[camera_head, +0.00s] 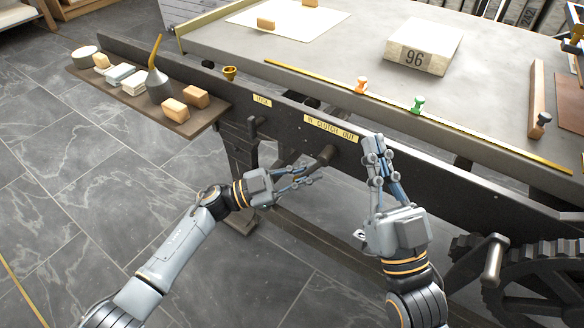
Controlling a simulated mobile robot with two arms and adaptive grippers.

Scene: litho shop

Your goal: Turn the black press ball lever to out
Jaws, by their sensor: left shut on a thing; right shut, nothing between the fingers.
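A yellow plate marked IN CLUTCH OUT (330,128) is on the press's dark front rail. Below it a dark lever (325,155) sticks out from the rail and runs down to the left. My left gripper (304,176) is shut on the lever's lower end. The fingers hide the ball, so I cannot see its shape. My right gripper (373,145) is shut and empty, pointing up in front of the rail, just right of the plate's OUT end.
A second dark lever (254,126) hangs under the LOCK plate (262,101). A side shelf (197,127) holds blocks and an oil can (157,84). A large gear (530,280) with a crank handle (493,262) stands at lower right. The floor at left is clear.

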